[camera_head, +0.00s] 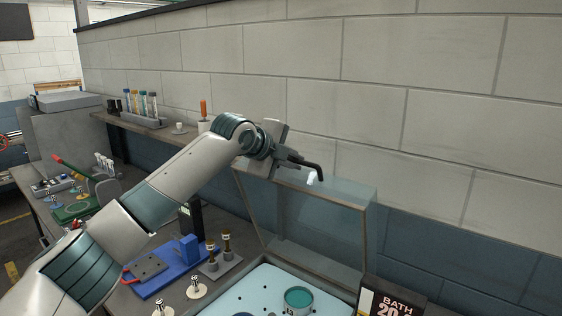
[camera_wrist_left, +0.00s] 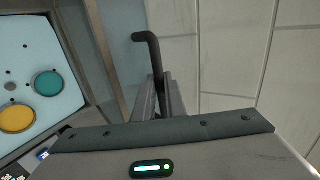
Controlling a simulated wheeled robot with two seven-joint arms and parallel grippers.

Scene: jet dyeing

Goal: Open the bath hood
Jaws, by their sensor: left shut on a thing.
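The bath hood (camera_head: 315,222) is a clear, framed box-like cover. It stands raised and steeply tilted at the back of the bath (camera_head: 248,291), near the wall. My left gripper (camera_head: 290,159) is at the hood's top edge, shut on its black bent handle (camera_head: 311,164). In the left wrist view the handle (camera_wrist_left: 148,42) rises from between the fingers (camera_wrist_left: 158,97), and the hood's frame (camera_wrist_left: 103,60) runs along the left. The bath's pale blue top (camera_wrist_left: 30,55) shows uncovered there. My right gripper is out of view.
A teal pot (camera_head: 298,299) sits in the bath. A black "BATH" display (camera_head: 392,301) stands at its right front corner. A blue fixture (camera_head: 178,262) and small metal posts (camera_head: 226,243) stand left, below my arm. The block wall (camera_head: 440,110) is close behind.

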